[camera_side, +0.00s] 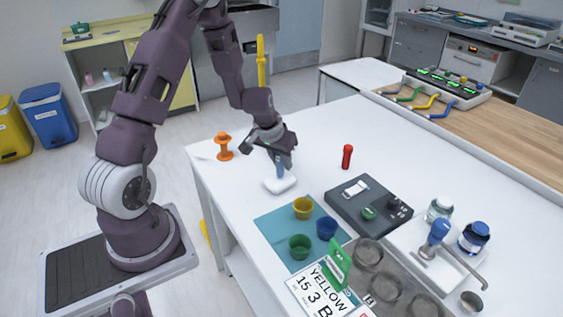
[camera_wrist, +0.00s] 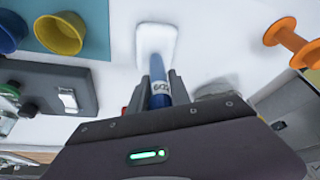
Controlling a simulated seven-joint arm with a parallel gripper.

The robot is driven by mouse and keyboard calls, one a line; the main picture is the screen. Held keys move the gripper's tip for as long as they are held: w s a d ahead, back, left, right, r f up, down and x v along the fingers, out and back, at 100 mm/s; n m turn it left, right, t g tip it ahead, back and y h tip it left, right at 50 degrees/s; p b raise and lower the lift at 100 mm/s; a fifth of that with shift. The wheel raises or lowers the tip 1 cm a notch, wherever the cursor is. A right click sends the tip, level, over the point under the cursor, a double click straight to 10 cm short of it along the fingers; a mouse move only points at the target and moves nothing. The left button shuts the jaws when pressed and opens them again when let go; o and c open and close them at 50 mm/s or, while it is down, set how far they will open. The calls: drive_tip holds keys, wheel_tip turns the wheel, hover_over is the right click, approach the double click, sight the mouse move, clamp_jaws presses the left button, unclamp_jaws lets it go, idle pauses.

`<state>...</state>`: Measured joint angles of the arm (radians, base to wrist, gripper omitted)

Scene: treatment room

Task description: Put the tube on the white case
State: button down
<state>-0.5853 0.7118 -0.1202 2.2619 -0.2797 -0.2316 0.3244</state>
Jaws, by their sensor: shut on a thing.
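In the side view the tube's lower end is at the case. I cannot tell whether they touch.
An orange spool-like piece (camera_side: 223,147) stands left of the case and a red tube (camera_side: 347,157) stands to the right. A teal mat (camera_side: 272,227) with yellow, blue and green cups lies in front. A dark grey device (camera_side: 345,210) sits beside the mat.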

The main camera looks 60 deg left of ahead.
drive_tip(key=shift+f, duration=0.25)
drive_tip(key=c, duration=1.2)
unclamp_jaws()
drive_tip(key=s+d+r+m+t+h, duration=0.1)
drive_tip(key=s+d+r, duration=0.3)
drive_tip(key=r, duration=0.6)
drive_tip(key=s+d+r+m, duration=0.1)
drive_tip(key=s+d+r, duration=0.2)
drive_tip(key=d+r, duration=0.45)
drive_tip(key=s+d+r+m, duration=0.1)
drive_tip(key=s+d+r, duration=0.1)
drive_tip(key=s, duration=0.3)
drive_tip(key=s+d+r+m, duration=0.1)
drive_tip(key=s+d+r, duration=0.2)
drive_tip(key=s, duration=0.3)
drive_tip(key=s+d+r+m+h, duration=0.1)
drive_tip(key=s+d+r, duration=0.2)
drive_tip(key=s, duration=0.2)
drive_tip(key=shift+s+d+t, duration=0.25)
drive_tip(key=shift+s+t, duration=0.05)
drive_tip(key=shift+s, duration=0.1)
